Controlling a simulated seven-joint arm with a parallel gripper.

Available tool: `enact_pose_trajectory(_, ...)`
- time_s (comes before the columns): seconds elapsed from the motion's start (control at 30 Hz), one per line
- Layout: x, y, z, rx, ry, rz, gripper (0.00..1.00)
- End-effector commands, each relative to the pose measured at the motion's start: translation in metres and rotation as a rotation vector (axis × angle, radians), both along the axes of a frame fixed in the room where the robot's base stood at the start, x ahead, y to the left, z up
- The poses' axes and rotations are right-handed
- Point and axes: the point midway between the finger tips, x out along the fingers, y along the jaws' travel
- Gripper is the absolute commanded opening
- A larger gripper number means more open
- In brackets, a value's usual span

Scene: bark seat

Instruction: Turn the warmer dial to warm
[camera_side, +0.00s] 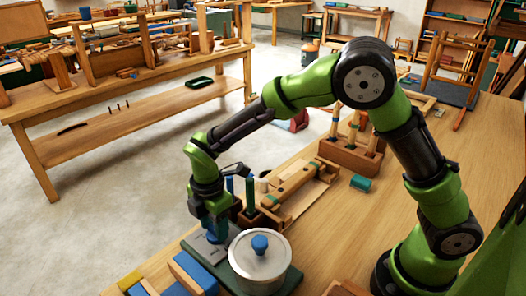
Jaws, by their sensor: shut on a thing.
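My gripper (216,230) points down at the front left of the workbench and is shut on the blue dial (213,238). The dial stands on a grey panel (200,246) with faint dark markings, too small to read. The fingers hide much of the dial, so I cannot tell which setting it points to. A silver lidded pot (259,268) with a blue lid knob (260,244) stands close to the right of my gripper, on a dark green base (290,283).
A wooden tray-like piece (300,185) lies behind the pot. Blue and wooden blocks (192,272) lie at the front left. The bench right of the pot is clear.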

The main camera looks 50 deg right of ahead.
Motion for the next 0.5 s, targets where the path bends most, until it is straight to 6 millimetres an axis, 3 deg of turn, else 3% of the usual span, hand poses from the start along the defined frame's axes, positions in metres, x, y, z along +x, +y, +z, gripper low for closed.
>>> enact_pose_trajectory(0.5, 0.0004, -0.0006, 0.0006, 0.0, 0.0, -0.115, 0.16)
